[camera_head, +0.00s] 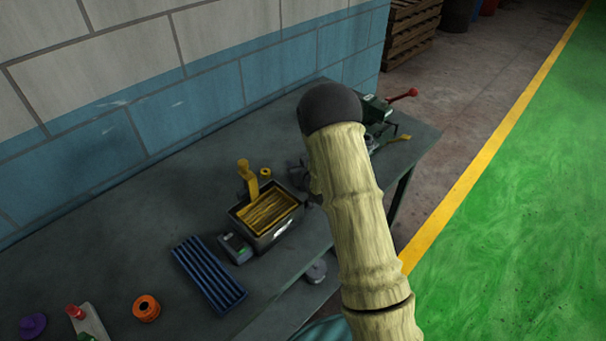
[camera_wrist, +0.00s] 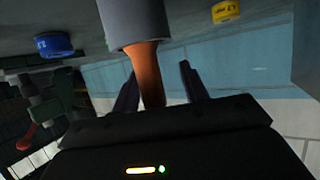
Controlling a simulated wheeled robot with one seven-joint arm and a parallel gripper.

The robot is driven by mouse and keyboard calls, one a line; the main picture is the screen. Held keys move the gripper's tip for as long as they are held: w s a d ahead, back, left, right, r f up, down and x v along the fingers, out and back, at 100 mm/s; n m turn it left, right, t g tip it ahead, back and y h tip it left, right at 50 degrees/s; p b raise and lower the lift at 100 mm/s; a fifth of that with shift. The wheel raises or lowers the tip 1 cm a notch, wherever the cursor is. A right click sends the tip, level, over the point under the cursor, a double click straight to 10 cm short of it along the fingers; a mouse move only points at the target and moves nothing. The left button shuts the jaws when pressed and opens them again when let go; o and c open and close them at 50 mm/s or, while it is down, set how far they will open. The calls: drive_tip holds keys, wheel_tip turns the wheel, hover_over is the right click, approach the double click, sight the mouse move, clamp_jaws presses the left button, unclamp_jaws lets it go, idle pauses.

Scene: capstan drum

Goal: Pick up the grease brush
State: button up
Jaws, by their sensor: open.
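In the wrist view, which looks upside down, my gripper (camera_wrist: 158,88) has its two dark fingers apart. An orange-brown tapered handle (camera_wrist: 150,75) sticks out of a grey cylinder (camera_wrist: 138,22) and lies between the fingers in the picture. It looks like the grease brush, but its bristle end is hidden. Both fingers look clear of the handle; how deep it sits between them I cannot tell. In the head view my arm covers the gripper, and I cannot make out the brush or the grey cylinder there.
The dark bench (camera_head: 130,225) runs along a blue-and-white block wall (camera_head: 185,100). It bears a yellow-filled box (camera_head: 264,212), a blue ribbed tray (camera_head: 208,273), an orange ring (camera_head: 146,308) and a green device with a red handle (camera_head: 402,95). Blue (camera_wrist: 53,45) and yellow (camera_wrist: 225,11) round items flank the cylinder.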

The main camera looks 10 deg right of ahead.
drive_tip(key=shift+s+d, duration=0.1)
drive_tip(key=shift+s, duration=0.3)
drive_tip(key=shift+s+d, duration=0.2)
drive_tip(key=shift+d, duration=0.15)
drive_tip(key=shift+c, duration=0.2)
drive_tip(key=c, duration=0.3)
drive_tip(key=shift+a, duration=0.1)
clamp_jaws()
drive_tip(key=shift+w+a, duration=0.1)
drive_tip(key=shift+w+r, duration=0.1)
drive_tip(key=shift+r, duration=0.45)
wheel_tip(320, 180, up, 9)
drive_tip(key=b, duration=0.1)
